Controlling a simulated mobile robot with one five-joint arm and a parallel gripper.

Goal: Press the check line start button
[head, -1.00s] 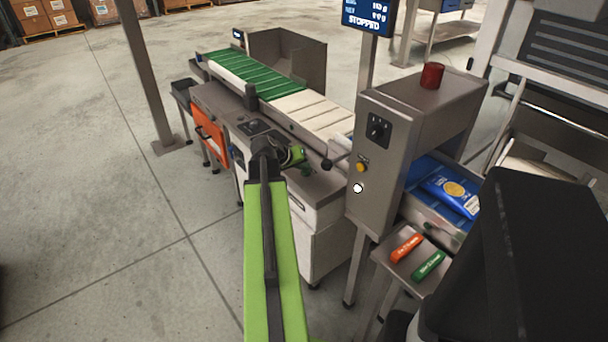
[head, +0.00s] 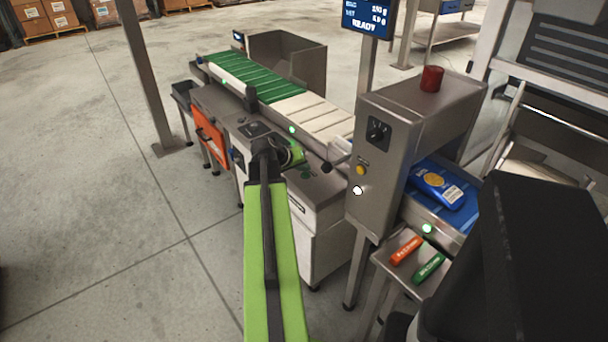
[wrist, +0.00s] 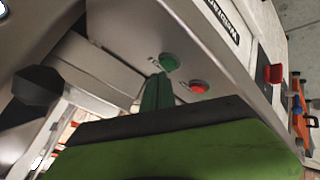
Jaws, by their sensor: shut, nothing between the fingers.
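A round green button (wrist: 169,62) and a red button (wrist: 199,87) sit on the grey sloped panel of the weigher in the wrist view. Their small labels are too small to read. My gripper (wrist: 158,77) is shut and empty, its dark green fingertips right at the near edge of the green button. I cannot tell whether they touch it. In the head view my gripper (head: 296,155) is over the weigher's front top. The display (head: 367,17) reads READY.
A grey cabinet (head: 375,165) with a black knob, a yellow button and a red beacon (head: 432,78) stands right of my gripper. A blue packet (head: 438,188) lies on the outfeed belt. Orange and green bars lie on a small side table (head: 402,268). Open floor is on the left.

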